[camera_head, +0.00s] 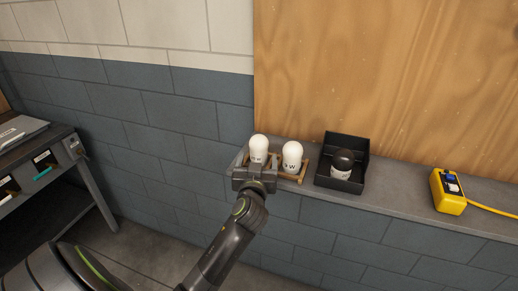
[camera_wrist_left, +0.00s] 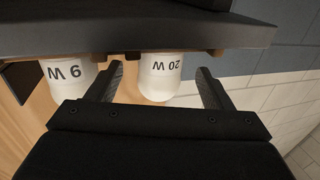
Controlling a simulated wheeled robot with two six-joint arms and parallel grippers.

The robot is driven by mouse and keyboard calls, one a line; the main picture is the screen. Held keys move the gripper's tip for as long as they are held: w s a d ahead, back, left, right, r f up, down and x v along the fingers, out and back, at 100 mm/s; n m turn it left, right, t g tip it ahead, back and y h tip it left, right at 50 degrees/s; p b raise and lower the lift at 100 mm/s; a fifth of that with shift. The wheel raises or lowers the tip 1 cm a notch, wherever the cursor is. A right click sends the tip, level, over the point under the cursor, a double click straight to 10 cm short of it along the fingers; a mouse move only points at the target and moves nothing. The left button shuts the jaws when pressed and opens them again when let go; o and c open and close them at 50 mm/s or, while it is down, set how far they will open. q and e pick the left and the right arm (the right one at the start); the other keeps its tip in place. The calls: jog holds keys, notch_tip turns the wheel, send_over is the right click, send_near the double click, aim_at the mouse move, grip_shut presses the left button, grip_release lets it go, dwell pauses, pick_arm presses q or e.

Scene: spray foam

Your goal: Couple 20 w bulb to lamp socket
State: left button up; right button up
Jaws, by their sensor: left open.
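The 20 W bulb (camera_head: 258,147) is white and stands upright at the left of a small wooden rack (camera_head: 301,179) on the wall ledge. In the left wrist view, which looks upside down, the 20 W bulb (camera_wrist_left: 160,78) lies between the two fingers of my open left gripper (camera_wrist_left: 160,95), with gaps on both sides. In the head view my left gripper (camera_head: 257,168) is at the rack's front, by this bulb. The 9 W bulb (camera_head: 292,155) stands to its right, outside the fingers. I cannot make out a lamp socket. My right gripper is not in view.
A black open box (camera_head: 331,143) right of the rack holds a dark-topped bulb (camera_head: 342,163) with a white, lettered lower part. A yellow outlet box (camera_head: 448,193) with a cable stands farther right. A dark workbench (camera_head: 78,182) is at left. The ledge (camera_head: 394,188) between the boxes is bare.

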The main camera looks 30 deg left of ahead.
aim_at(258, 157)
pick_arm(q)
jog(key=p+x, duration=0.1)
jog(key=x, duration=0.3)
jog(key=shift+p, duration=0.3)
jog(key=shift+w+a, duration=0.2)
jog(key=shift+w, duration=0.2)
jog(key=c, duration=1.1)
